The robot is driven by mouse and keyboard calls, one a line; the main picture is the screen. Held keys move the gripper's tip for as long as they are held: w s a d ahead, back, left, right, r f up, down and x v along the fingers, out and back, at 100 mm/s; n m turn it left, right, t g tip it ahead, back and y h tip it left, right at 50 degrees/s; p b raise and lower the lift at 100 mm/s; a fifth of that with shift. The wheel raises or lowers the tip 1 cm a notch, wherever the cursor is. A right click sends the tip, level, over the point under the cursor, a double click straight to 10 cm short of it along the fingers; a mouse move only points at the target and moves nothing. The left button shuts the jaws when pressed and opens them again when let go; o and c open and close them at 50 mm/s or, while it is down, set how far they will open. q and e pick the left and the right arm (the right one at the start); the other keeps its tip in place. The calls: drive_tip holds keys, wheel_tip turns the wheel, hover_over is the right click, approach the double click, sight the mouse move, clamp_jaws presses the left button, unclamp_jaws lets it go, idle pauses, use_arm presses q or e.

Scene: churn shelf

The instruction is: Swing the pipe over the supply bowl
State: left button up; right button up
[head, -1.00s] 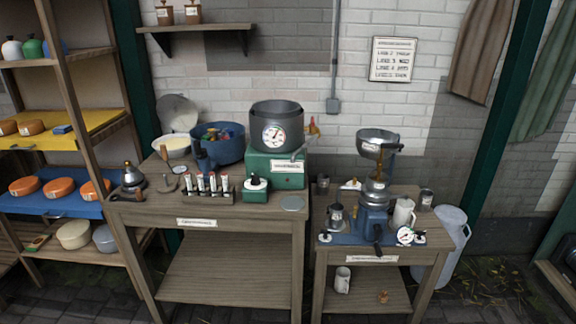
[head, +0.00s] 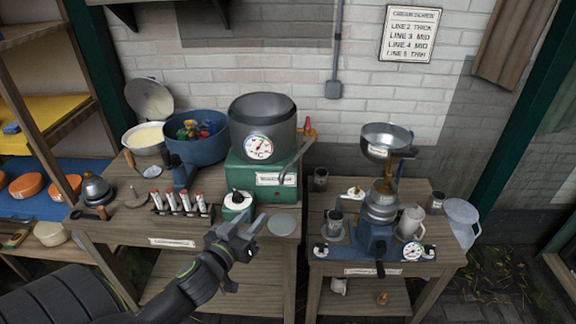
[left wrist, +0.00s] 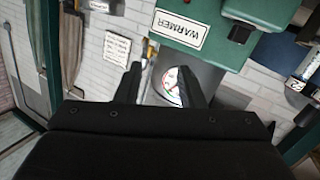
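A grey pipe (head: 297,160) slants beside the right side of the dark pot (head: 262,112), which stands on the green warmer box (head: 268,182). Its lower end is near the box's label, and a red-handled tap (head: 306,128) is by its upper end. The metal supply bowl (head: 386,138) sits on top of the blue separator on the right table; the pipe is left of it, apart. My left gripper (head: 250,228) is open and empty, in front of the left table below the warmer. In the left wrist view, its fingers (left wrist: 160,85) are spread, with the pot's gauge (left wrist: 172,86) seen between them. My right gripper is not in view.
A gap separates the two tables.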

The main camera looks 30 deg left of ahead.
sight(284, 173)
use_arm(q)
wheel_tip(284, 173, up, 5)
drive_tip(key=d+t, duration=0.1)
drive_tip(key=shift+h, duration=0.3)
drive_tip(key=w+p, duration=0.1)
drive_tip(key=w, duration=0.4)
drive_tip(key=w+a+p, duration=0.1)
drive_tip(key=w+p, duration=0.1)
drive_tip(key=w, duration=0.3)
drive_tip(key=w+p, duration=0.2)
drive_tip(key=w, duration=0.3)
drive_tip(key=shift+w+a+f, duration=0.1)
drive_tip(key=shift+w+a, duration=0.15)
drive_tip(key=shift+w, duration=0.6)
drive_tip(key=shift+w+a+f, duration=0.1)
drive_tip(key=shift+w, duration=0.05)
clamp_jaws()
